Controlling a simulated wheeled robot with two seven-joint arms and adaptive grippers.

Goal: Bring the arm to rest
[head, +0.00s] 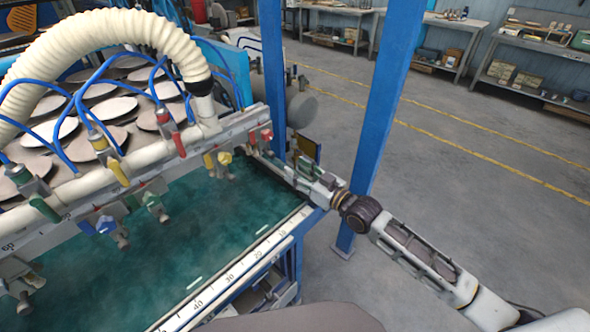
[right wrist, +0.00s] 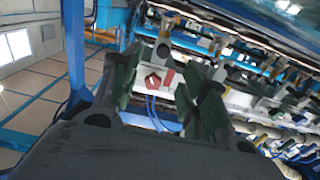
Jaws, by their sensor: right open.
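My right arm comes in from the lower right in the head view. Its gripper (head: 283,168) is at the right end of the plate dryer (head: 235,125), just below a red-handled valve (head: 266,134). In the right wrist view the two dark green fingers of this gripper (right wrist: 162,85) stand apart, with nothing held between them. A red knob (right wrist: 153,82) shows in the gap behind them. I cannot tell whether the fingers touch the dryer. My left gripper is not in view.
The dryer's green bed (head: 215,215) and ruler edge (head: 230,275) lie left of the arm. A blue post (head: 385,100) stands close behind my right wrist. Valves with coloured handles, such as a yellow one (head: 224,158), line the bar. Open grey floor (head: 470,210) lies to the right.

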